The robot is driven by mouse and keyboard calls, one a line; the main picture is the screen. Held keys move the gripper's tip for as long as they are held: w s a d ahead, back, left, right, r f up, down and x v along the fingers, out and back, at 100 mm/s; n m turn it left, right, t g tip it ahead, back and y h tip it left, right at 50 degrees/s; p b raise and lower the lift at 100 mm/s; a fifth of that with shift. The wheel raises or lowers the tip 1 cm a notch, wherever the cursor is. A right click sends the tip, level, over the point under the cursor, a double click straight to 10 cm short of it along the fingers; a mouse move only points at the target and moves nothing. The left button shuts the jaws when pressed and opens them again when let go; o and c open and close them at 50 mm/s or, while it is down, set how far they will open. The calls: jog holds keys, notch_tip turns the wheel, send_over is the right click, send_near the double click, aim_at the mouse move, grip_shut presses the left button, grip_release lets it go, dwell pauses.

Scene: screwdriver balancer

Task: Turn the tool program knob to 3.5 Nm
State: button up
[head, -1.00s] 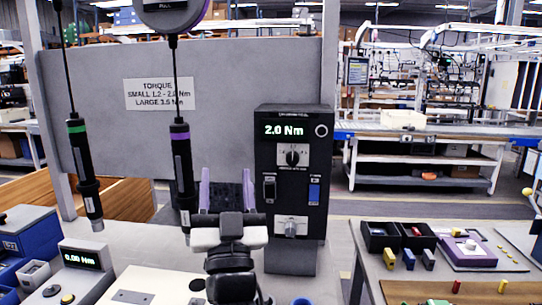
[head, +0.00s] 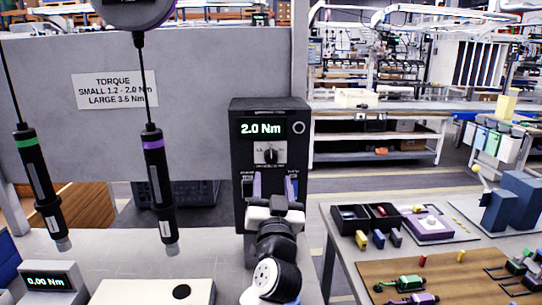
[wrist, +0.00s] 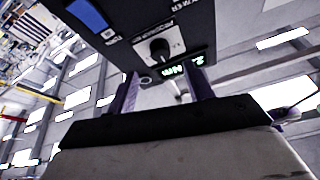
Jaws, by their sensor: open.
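The black controller box (head: 241,160) stands upright on the table, and its display (head: 262,128) reads 2.0 Nm. The program knob (head: 270,154) is a dark knob on a pale dial just below the display. It also shows in the wrist view (wrist: 159,50), where the picture is turned over and the display (wrist: 186,70) is partly covered by a finger. My gripper (head: 274,182) is open and empty, its purple fingers in front of the box and a little below the knob in the head view. In the wrist view my gripper (wrist: 161,76) points toward the knob, apart from it.
Two hanging screwdrivers, green-banded (head: 38,180) and purple-banded (head: 157,180), hang left of the box. A small readout (head: 48,282) shows 0.00 Nm at lower left. A blue switch (wrist: 88,14) sits on the box face. A second table with bins (head: 365,218) stands at right.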

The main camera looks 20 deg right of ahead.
aim_at(271, 160)
jog(key=p+x, duration=0.2)
jog(key=x, duration=0.4)
jog(key=shift+w+d+r, duration=0.1)
jog(key=shift+w+r, duration=0.05)
jog(key=shift+w, duration=0.2)
jog(key=c, duration=1)
